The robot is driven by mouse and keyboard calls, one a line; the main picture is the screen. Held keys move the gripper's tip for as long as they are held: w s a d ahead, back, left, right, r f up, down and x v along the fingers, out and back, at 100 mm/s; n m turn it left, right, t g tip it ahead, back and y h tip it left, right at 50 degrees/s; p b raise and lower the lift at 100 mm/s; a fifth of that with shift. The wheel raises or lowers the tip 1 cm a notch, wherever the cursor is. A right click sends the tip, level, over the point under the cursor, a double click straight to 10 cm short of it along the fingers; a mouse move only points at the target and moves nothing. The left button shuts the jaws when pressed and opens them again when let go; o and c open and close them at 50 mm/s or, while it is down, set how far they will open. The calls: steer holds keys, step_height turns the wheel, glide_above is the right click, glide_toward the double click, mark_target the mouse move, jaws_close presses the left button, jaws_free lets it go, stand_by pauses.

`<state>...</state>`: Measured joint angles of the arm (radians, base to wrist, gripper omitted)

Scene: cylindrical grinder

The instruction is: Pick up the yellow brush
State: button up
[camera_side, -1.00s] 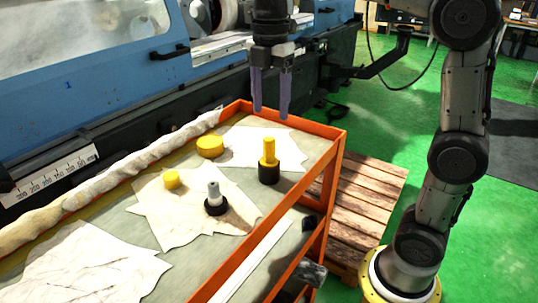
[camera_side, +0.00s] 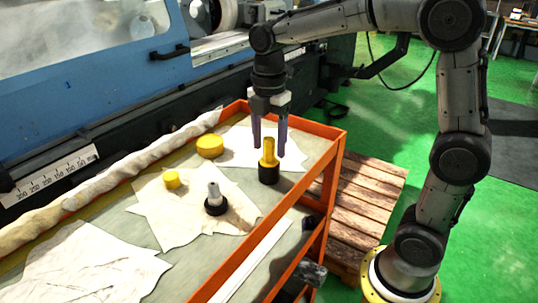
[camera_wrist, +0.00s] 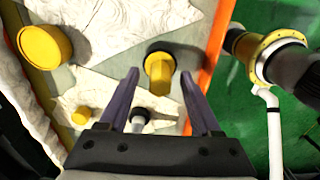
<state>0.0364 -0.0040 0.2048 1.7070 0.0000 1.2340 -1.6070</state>
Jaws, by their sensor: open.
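The yellow brush (camera_side: 269,152) stands upright on the cart top, with a yellow handle and a black base. In the wrist view the brush (camera_wrist: 159,74) shows from above, ahead of and between the two fingers. My gripper (camera_side: 269,149) is open and empty, pointing down. Its purple fingers are at about the height of the handle's top in the side view, and I cannot tell whether they are around it or behind it. In the wrist view my gripper (camera_wrist: 163,74) has its fingers wide apart, one on each side of the brush.
A grey brush with a black base (camera_side: 215,200), a small yellow cylinder (camera_side: 172,179) and a wider yellow disc (camera_side: 210,146) stand nearby. Crumpled cloths (camera_side: 90,262) cover parts of the cart. The orange cart rim (camera_side: 322,165) runs close to the brush. A blue machine (camera_side: 90,80) stands behind.

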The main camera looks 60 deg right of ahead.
steer(key=shift+c, duration=0.3)
jaws_close()
steer(key=shift+r, duration=0.2)
